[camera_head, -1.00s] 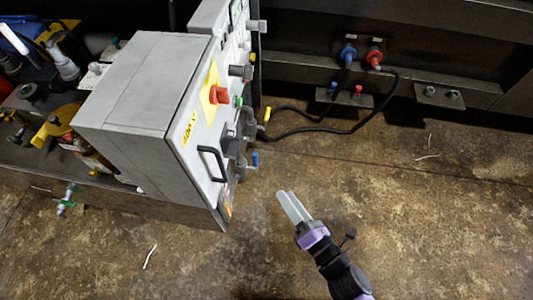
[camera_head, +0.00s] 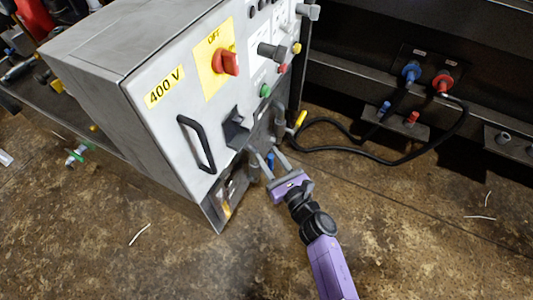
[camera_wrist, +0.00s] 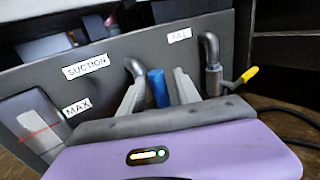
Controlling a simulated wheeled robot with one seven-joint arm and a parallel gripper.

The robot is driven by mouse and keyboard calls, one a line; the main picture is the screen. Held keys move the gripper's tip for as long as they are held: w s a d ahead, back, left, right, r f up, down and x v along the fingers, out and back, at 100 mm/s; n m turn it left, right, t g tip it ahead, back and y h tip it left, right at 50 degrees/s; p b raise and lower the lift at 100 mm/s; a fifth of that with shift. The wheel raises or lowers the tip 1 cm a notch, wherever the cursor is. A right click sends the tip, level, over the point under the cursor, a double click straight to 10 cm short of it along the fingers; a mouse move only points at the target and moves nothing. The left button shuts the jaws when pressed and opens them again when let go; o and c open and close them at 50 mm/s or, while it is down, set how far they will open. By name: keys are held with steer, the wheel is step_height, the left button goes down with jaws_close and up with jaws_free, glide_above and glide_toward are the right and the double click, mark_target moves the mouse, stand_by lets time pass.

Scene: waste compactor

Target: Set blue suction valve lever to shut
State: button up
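The blue suction valve lever (camera_wrist: 158,88) stands roughly upright in the wrist view, below and right of the SUCTION label (camera_wrist: 86,67). It also shows in the head view (camera_head: 271,160) at the lower right of the grey cabinet's front. My gripper (camera_wrist: 160,92) is open, with one finger on each side of the blue lever. The head view also shows my gripper (camera_head: 270,155) there, its fingers apart. I cannot tell whether either finger touches the lever. The lever's lower end is hidden behind the gripper body.
A yellow lever (camera_wrist: 242,78) on a second pipe (camera_wrist: 211,62) is close on the right. The grey cabinet (camera_head: 130,75) has a black handle (camera_head: 197,144) and a red switch (camera_head: 230,63). A black cable (camera_head: 350,150) runs along the floor at right.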

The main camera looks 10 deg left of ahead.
steer(key=shift+x, duration=1.2)
jaws_close()
stand_by(0.6)
